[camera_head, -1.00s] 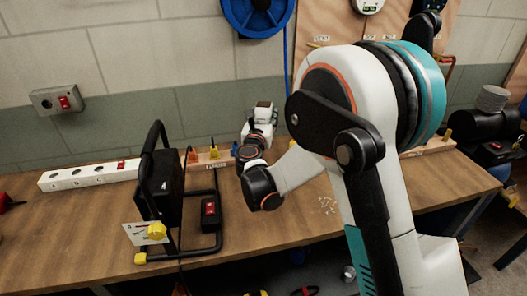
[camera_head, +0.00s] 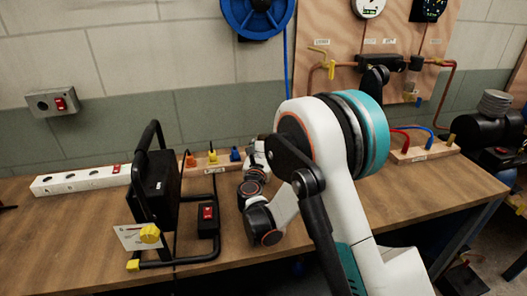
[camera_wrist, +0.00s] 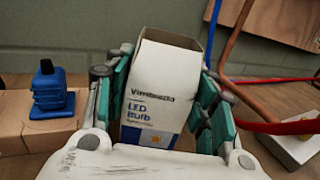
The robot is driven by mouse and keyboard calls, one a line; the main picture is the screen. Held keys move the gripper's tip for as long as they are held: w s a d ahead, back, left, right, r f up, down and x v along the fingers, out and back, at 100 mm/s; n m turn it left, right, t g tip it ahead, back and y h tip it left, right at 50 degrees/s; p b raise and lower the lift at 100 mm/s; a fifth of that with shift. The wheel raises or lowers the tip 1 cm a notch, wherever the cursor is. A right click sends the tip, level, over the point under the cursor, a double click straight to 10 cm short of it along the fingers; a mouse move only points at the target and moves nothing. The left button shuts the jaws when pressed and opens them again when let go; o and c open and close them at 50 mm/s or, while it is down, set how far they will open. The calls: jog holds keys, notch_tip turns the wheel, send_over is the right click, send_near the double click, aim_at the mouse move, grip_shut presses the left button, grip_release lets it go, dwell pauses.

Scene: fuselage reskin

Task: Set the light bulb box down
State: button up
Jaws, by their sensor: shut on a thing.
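The light bulb box (camera_wrist: 163,85) is white with a blue lower part and reads "LED Bulb". In the wrist view it sits between the teal-padded fingers of my gripper (camera_wrist: 165,100), which is shut on it. The box looks roughly upright, and its lower end is partly hidden by the gripper. In the head view my gripper (camera_head: 259,152) is low at the back of the workbench (camera_head: 90,225), just right of the blue plug. The box cannot be made out clearly there. Whether its base touches the bench cannot be told.
A wooden block with a blue plug (camera_wrist: 50,88) stands left of the box; red and blue tubes (camera_wrist: 265,125) run on the right. A black work lamp (camera_head: 158,190) and power strip (camera_head: 82,180) are at left. The bench's front right is clear.

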jog(key=shift+f, duration=0.1)
jog(key=o, duration=1)
jog(key=shift+s, duration=0.2)
jog(key=s, duration=0.3)
jog(key=s+a+p, duration=0.1)
jog(key=s, duration=0.2)
jog(key=s+p, duration=0.1)
jog(key=s, duration=0.3)
jog(key=shift+a, duration=0.15)
jog(key=shift+s, duration=0.8)
